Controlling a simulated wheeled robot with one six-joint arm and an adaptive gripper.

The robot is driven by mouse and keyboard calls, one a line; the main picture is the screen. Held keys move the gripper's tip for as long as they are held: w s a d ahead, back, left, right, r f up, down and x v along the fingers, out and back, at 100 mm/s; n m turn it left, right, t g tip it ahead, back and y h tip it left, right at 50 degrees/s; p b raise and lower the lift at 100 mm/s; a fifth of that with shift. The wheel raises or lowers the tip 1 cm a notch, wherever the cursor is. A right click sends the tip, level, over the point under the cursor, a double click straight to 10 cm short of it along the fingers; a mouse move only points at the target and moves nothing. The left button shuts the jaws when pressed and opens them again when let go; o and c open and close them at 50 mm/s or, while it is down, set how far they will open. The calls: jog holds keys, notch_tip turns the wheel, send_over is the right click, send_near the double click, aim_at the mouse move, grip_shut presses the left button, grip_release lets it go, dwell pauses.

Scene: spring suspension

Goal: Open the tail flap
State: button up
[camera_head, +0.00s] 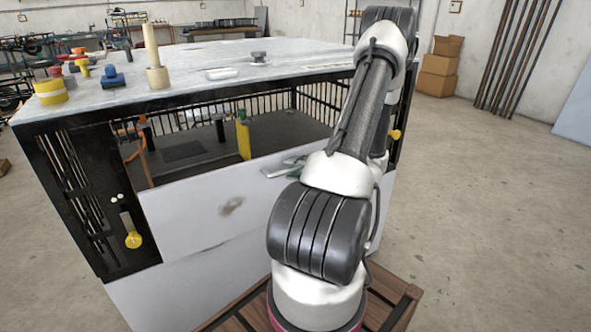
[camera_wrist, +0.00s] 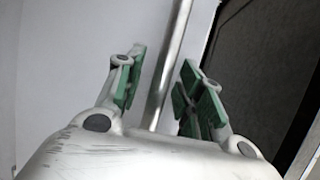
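The tail flap looks to be the white front panel (camera_head: 200,215) of the black-framed box, below an open gap; it has a dark smudge. My gripper (camera_head: 287,167) is at the panel's upper edge, partly behind my arm in the head view. In the wrist view my gripper (camera_wrist: 158,88) is open, with green-padded fingers on either side of a shiny metal bar (camera_wrist: 168,62). Gaps show between bar and pads. The white panel (camera_wrist: 85,45) lies left of the bar. Whether the bar is fixed to the panel is hidden.
Yellow knobs sit on the frame's left post (camera_head: 133,240) and right side (camera_head: 395,134). The marble top (camera_head: 195,85) carries tape rolls and small tools. A yellow item (camera_head: 243,138) stands inside the box. Floor at right is clear; cardboard boxes (camera_head: 440,68) stand behind.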

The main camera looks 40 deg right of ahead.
jog(key=shift+c, duration=0.2)
grip_shut()
jog(key=shift+s, duration=0.1)
